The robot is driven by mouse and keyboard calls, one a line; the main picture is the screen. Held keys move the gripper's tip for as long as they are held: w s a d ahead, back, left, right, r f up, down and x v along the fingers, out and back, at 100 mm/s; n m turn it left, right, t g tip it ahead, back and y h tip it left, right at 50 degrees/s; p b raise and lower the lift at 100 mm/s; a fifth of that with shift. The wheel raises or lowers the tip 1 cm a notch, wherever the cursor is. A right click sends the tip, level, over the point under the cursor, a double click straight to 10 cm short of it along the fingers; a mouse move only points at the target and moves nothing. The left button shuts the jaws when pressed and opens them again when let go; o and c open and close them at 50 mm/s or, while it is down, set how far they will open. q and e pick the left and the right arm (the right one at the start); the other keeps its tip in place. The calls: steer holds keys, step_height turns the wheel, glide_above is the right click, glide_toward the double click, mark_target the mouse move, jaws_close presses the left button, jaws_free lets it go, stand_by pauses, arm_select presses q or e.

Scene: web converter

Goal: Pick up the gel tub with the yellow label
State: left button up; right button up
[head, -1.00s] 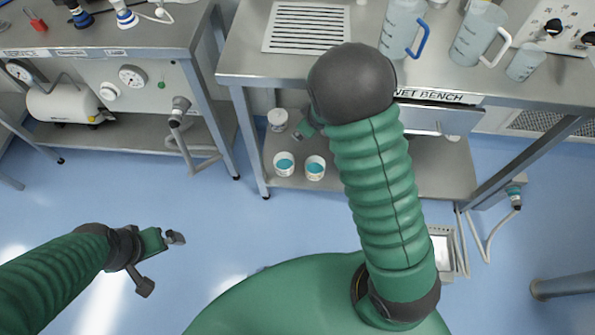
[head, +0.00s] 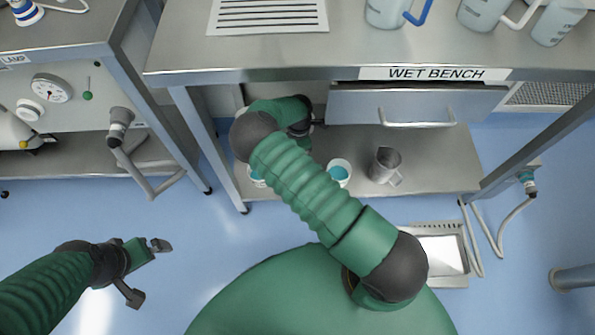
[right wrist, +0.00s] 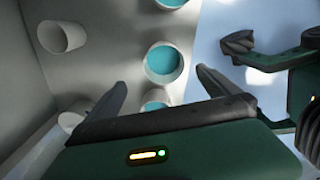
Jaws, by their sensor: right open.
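White tubs of blue gel stand on the lower shelf under the wet bench. In the head view one tub (head: 340,172) is clear, and another (head: 257,175) is mostly hidden by my right arm. The right wrist view shows one tub (right wrist: 163,65) just beyond my right gripper (right wrist: 162,88), one (right wrist: 174,3) cut by the top edge, and one (right wrist: 155,98) partly behind the gripper. No yellow label can be made out. My right gripper is open and empty, under the bench top. My left gripper (head: 147,270) is open and empty above the floor.
A metal jug (head: 385,165) stands right of the clear tub on the shelf (head: 440,165). The bench top (head: 345,55) and drawer (head: 415,105) overhang it. A bench leg (head: 208,140) stands at left. Two white containers (right wrist: 62,37) (right wrist: 70,120) show in the right wrist view.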

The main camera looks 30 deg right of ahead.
steer(key=f+b, duration=0.1)
steer(key=f, duration=0.2)
steer(key=f+b, duration=0.2)
steer(key=f, duration=0.1)
steer(key=f+b, duration=0.1)
steer(key=f, duration=0.3)
steer(key=shift+s+a, duration=0.1)
steer(key=shift+a, duration=0.2)
steer(key=shift+d+f+b, duration=0.1)
steer(key=shift+f+b, duration=0.2)
steer(key=shift+f, duration=0.4)
steer(key=f+b, duration=0.1)
steer(key=f, duration=0.1)
steer(key=a+f+b, duration=0.1)
steer(key=f+b, duration=0.1)
steer(key=shift+s+f, duration=0.1)
steer(key=shift+f, duration=0.05)
steer(key=shift+c, duration=0.3)
steer(key=c, duration=1.3)
arm_select(q)
step_height(320, 180, down, 8)
steer(key=a, duration=0.1)
steer(key=shift+s+f, duration=0.2)
arm_select(e)
steer(key=shift+c, duration=0.2)
arm_select(q)
steer(key=shift+r, duration=0.1)
arm_select(e)
steer(key=shift+r, duration=0.3)
